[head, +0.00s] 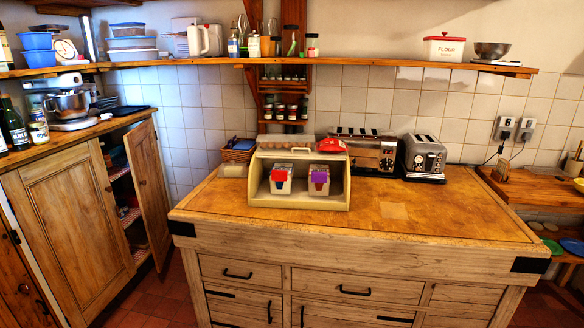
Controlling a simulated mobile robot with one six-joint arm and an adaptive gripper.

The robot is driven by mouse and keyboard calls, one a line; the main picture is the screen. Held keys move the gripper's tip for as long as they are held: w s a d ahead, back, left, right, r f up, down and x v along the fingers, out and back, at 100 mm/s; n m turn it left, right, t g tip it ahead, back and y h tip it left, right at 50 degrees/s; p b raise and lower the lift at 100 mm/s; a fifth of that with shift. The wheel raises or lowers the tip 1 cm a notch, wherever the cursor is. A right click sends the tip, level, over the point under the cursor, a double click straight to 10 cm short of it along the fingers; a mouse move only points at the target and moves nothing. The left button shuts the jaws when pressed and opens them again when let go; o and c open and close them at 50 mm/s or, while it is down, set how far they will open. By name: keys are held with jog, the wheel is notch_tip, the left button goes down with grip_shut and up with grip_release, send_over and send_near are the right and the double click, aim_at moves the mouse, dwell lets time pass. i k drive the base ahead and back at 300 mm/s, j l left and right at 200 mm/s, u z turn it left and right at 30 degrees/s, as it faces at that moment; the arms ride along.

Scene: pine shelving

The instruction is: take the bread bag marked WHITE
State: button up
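An open cream bread bin (300,207) stands on the wooden worktop, near its back left part. Inside it are two pale packages side by side, apart from each other. The left package (280,187) has a red patch on its front. The right package (319,188) has a purple patch. Both look upright. Any lettering on them is too small to read, so I cannot tell which is marked WHITE. My gripper is not in this view.
Eggs (287,141) and a red item (331,146) sit on the bin's top. Two toasters (423,159) stand to its right. The worktop's front and right (455,215) are mostly clear. A cupboard door (148,190) stands open at left. A long shelf (360,64) runs above.

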aim_at(280, 188)
jog(key=i+j, duration=0.4)
jog(key=i, duration=0.15)
jog(key=i+j, duration=0.4)
jog(key=i, duration=0.2)
jog(key=i+j, duration=0.4)
jog(key=i, duration=0.15)
jog(key=i+j, duration=0.4)
jog(key=i, duration=0.15)
jog(key=i+j+u, duration=0.1)
jog(key=i+j, duration=0.25)
jog(key=i, duration=0.25)
